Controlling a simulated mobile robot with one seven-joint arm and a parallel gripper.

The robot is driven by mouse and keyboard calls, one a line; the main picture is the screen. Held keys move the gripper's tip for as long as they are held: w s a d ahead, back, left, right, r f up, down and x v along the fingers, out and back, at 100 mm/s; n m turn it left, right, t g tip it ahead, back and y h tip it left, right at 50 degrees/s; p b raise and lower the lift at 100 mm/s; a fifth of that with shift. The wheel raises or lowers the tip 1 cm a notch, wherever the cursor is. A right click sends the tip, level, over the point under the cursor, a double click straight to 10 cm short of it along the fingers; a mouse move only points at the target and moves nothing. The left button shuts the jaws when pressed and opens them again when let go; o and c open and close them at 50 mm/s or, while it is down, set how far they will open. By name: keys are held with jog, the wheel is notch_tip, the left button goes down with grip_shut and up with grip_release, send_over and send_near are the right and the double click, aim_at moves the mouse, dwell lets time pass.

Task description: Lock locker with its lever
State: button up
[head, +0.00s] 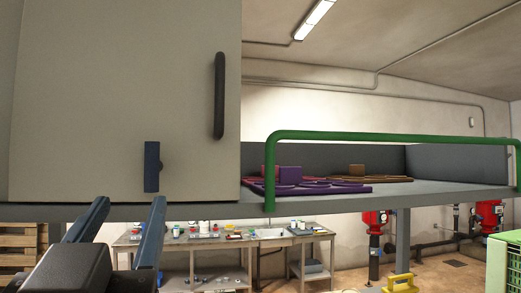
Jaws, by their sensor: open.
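The locker (110,90) is a large beige-grey box filling the upper left of the head view, its door face shut as far as I can see. A black vertical bar handle (219,95) is near the door's right edge. The lever (152,167) is a dark blue flat bar low on the door, standing upright, with a dark pivot at its right side. My gripper (128,218) is at the lower left, its two blue fingers apart and empty. Its fingertips appear below the lever, overlapping the locker's lower edge in the picture; no contact with the lever shows.
A grey shelf (400,196) with a green rail (390,137) extends right of the locker, holding purple and brown flat items. Behind are a workbench (215,240) with small items, red valves (374,220), pallets (18,240) and a green crate (505,262). Space before the door looks clear.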

aim_at(150, 172)
jog(key=p+x, duration=0.4)
jog(key=x, duration=0.5)
jog(key=shift+w+d+r, duration=0.1)
jog(key=shift+w+r, duration=0.25)
jog(key=shift+w, duration=0.5)
grip_shut()
